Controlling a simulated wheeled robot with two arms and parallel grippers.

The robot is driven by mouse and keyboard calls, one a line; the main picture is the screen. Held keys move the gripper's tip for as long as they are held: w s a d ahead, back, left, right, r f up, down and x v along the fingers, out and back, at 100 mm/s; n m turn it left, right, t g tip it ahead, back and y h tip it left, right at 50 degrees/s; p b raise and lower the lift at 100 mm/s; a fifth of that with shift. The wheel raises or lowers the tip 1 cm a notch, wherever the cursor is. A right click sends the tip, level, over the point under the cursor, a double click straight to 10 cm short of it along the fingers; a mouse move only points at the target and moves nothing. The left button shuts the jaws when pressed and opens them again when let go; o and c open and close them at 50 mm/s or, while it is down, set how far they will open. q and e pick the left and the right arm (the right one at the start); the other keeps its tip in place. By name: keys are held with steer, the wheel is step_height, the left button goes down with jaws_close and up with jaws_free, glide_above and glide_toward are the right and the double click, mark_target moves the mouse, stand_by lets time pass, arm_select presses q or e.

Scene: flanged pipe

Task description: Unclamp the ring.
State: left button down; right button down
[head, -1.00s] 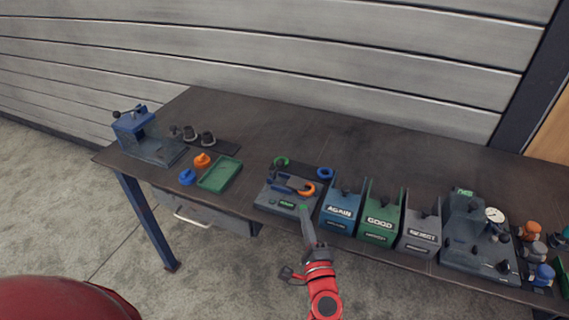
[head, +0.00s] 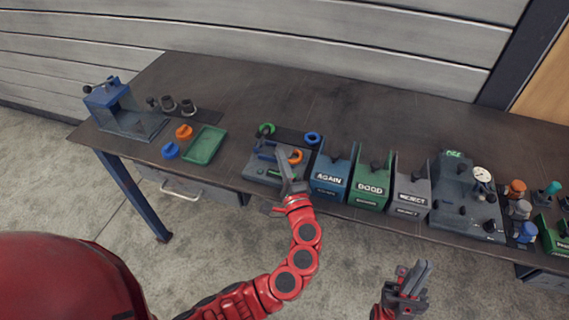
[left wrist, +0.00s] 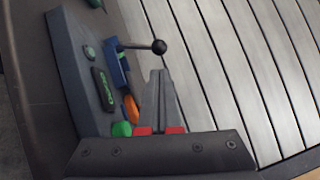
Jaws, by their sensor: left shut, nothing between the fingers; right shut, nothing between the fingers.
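The grey clamp fixture (head: 256,170) stands at the table's front edge in the head view, and it shows in the left wrist view (left wrist: 72,70). An orange ring (head: 296,157) is at its right side; the left wrist view shows an orange part (left wrist: 131,108) beside the blue block (left wrist: 114,68). A lever with a black ball knob (left wrist: 159,47) sticks out there. My left gripper (head: 283,157) is shut and empty over the fixture's right part, with its fingers (left wrist: 160,75) just below the knob in the wrist picture. My right gripper (head: 418,270) is shut and empty, off the table's front.
Blue (head: 333,175), green (head: 370,185) and grey (head: 408,192) bins stand right of the fixture, close to my left gripper. A green ring (head: 266,129) and blue ring (head: 312,138) lie behind. A gauge station (head: 465,210) is further right. The table's back is clear.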

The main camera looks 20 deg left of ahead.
mark_target(263, 137)
arm_select(q)
steer(key=p+x, duration=0.1)
steer(key=x, duration=0.4)
stand_by(0.4)
